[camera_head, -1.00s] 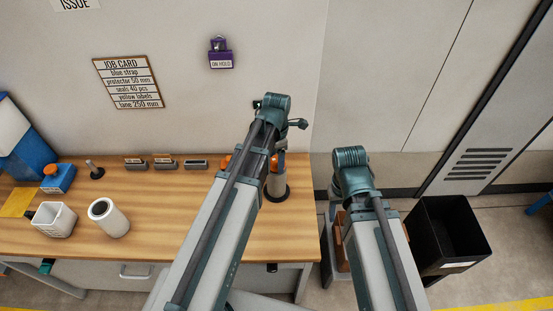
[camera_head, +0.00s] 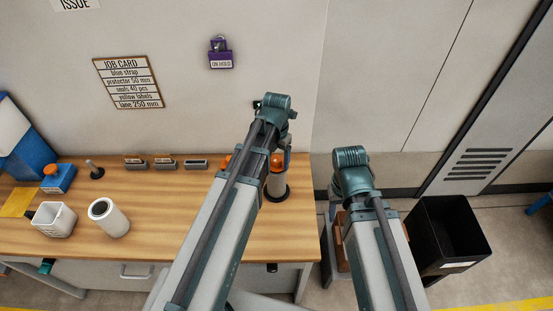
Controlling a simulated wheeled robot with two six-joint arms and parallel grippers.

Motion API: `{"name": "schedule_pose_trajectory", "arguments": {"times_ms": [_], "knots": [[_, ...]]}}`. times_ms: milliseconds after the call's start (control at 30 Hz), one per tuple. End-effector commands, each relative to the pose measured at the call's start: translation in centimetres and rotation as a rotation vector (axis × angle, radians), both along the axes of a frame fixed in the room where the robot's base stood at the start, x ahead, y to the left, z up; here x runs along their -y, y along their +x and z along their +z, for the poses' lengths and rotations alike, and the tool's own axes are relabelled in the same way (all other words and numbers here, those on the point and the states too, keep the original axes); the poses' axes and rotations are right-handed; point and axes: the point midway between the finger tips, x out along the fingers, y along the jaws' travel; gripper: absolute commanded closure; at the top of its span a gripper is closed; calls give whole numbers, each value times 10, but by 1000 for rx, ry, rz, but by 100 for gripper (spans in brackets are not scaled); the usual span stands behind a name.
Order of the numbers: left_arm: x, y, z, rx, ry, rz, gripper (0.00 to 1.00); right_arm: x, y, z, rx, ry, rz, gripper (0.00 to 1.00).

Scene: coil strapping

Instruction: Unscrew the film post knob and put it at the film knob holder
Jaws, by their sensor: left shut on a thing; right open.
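The film post (camera_head: 277,186) stands upright on a round black base near the right end of the bench, partly behind my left arm. An orange knob (camera_head: 277,161) shows at its top. My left arm reaches over the post, and its gripper (camera_head: 283,146) is at the knob, shut on it; the fingers are mostly hidden by the arm. I cannot tell whether the knob is still on its thread. My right arm is off the bench's right end, its gripper hidden behind the arm. I cannot clearly pick out the film knob holder.
On the bench (camera_head: 160,235) stand a white roll (camera_head: 108,217), a white basket (camera_head: 54,219), a blue box with an orange top (camera_head: 58,178), a small black-based post (camera_head: 95,170) and several grey label holders (camera_head: 166,163). A black bin (camera_head: 448,235) stands at right.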

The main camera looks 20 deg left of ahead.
Motion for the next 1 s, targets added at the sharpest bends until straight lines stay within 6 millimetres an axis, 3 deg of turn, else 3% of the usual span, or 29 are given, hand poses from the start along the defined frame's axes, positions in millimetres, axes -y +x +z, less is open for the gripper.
{"name": "schedule_pose_trajectory", "arguments": {"times_ms": [267, 300, 400, 800, 1000], "knots": [[0, 0, 0, 0, 0, 30, 100, 0, 0, 0, 0, 0, 0, 50], [0, 0, 0, 0, 0, 30, 21, 0, 0, 0, 0, 0, 0, 50], [0, 0, 0, 0, 0, 29, 3, 0, 0, 0, 0, 0, 0, 50], [0, 0, 1, 0, 0, 28, 0, 0, 0, 1, 0, 0, 0, 50], [0, 0, 13, 0, 0, 28, 0, 0, 0, 14, 0, 0, 0, 50]]}}
